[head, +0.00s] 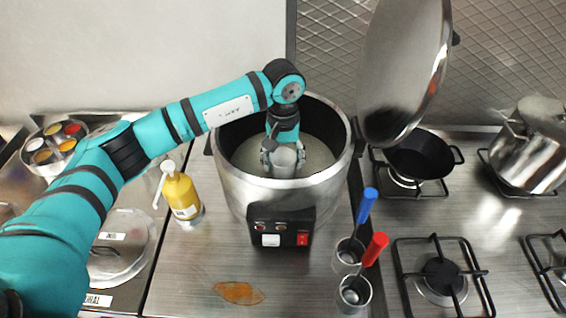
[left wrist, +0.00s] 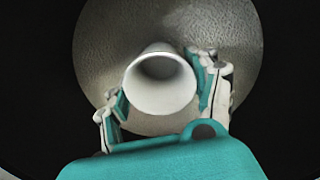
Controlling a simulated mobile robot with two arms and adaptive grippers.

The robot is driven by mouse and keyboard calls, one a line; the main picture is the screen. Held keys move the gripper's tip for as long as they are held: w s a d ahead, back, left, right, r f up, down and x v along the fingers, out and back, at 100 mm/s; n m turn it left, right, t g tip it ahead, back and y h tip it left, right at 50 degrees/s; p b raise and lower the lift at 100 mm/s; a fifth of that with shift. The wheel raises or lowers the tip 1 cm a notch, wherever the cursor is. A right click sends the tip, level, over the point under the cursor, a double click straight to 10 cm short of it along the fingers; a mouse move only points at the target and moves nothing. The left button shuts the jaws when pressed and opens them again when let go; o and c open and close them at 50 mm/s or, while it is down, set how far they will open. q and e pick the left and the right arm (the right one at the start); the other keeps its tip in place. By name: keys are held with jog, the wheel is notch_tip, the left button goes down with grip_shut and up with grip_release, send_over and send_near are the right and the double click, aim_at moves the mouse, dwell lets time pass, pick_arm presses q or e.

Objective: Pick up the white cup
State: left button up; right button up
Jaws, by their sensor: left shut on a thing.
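The white cup (head: 285,160) is inside the large steel pot (head: 234,186), near the middle of its opening. My left gripper (head: 283,156) reaches down into the pot from above and is shut on the cup. In the left wrist view the cup (left wrist: 161,86) stands between the two fingers of the left gripper (left wrist: 163,98), its round mouth facing the camera. Below it is a pale speckled surface in the pot. I cannot tell whether the cup touches that surface. My right gripper is not in view.
The open lid (head: 403,65) stands up at the pot's right. A yellow bottle (head: 182,197) is at its left. Two metal cups (head: 354,294) with red and blue handled tools stand in front right. A black pan (head: 418,157) sits on the stove. An orange spill (head: 239,293) lies in front.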

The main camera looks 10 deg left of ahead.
pick_arm(q)
notch_tip(320, 180, up, 18)
jog(key=p, duration=0.4)
jog(key=shift+p, duration=0.4)
dwell(0.5)
